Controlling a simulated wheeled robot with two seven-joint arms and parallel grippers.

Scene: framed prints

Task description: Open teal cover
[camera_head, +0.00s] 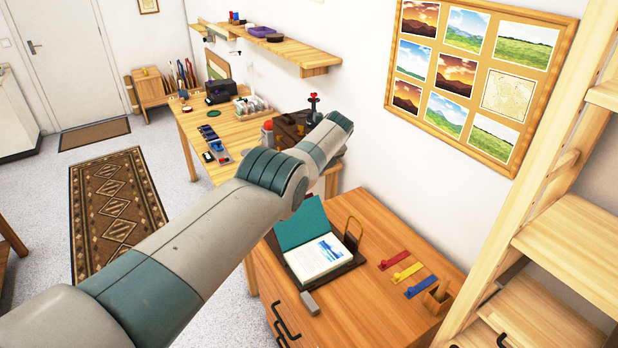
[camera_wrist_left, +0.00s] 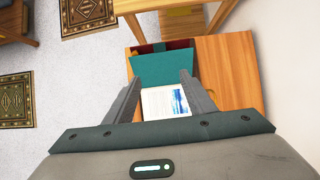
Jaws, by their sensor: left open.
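The teal cover (camera_head: 301,222) belongs to a book on top of a wooden cabinet (camera_head: 375,224). The cover stands raised and tilted back, and the page with a blue picture (camera_head: 318,259) shows in front of it. In the left wrist view the cover (camera_wrist_left: 163,69) lies beyond and between the fingers, with the page (camera_wrist_left: 164,102) nearer. My left gripper (camera_wrist_left: 160,78) is open and empty above the book; whether a finger touches the cover I cannot tell. In the head view my left arm crosses the picture and its gripper does not show. My right gripper is not in view.
A small grey block (camera_head: 310,303) lies by the book's front edge. A brass-coloured frame (camera_head: 353,232) stands behind it. Red (camera_head: 396,259), yellow (camera_head: 407,272) and blue (camera_head: 421,287) pieces lie to the right. A wooden shelf unit (camera_head: 570,240) stands at the right.

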